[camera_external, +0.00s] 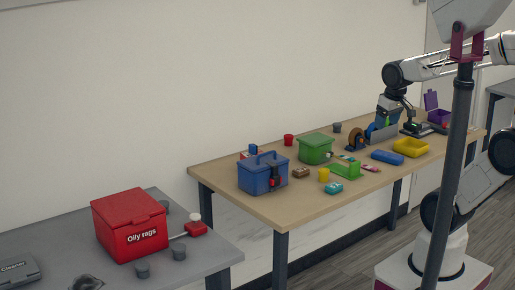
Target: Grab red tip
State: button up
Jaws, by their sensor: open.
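I cannot pick out a red tip for certain; the parts are too small. Small red things on the wooden table are a red cup (288,140) at the back, a red part (275,181) on the front of the blue box (262,174), and a flat reddish piece (370,168) near the middle. My gripper (400,124) is over the far right part of this table, open, among the tape dispenser, grey-blue holder and dark stand. Its fingertips are hard to make out, and nothing shows held in it.
A green lidded box (316,148), yellow tray (411,147), blue tray (387,157) and purple open box (438,115) stand on the wooden table (290,210). A red "Oily rags" bin (130,225) is on the grey table. The wooden table's front left is clear.

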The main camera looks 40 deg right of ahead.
jog(key=w+d+f+n+g+h, duration=0.1)
jog(key=w+d+n+g+h, duration=0.2)
jog(key=w, duration=1.3)
jog(key=w+d+f+n+g+h, duration=0.1)
jog(key=w+f+n+h, duration=0.35)
jog(key=w, duration=1.15)
jog(key=n+h, duration=0.6)
jog(key=n, duration=0.4)
send_near(287, 139)
jog(key=d, duration=0.2)
jog(key=f, duration=0.1)
jog(key=shift+w+d+t, duration=0.3)
jog(key=shift+d, duration=0.1)
jog(key=shift+x, duration=1.35)
jog(key=shift+x, duration=2.6)
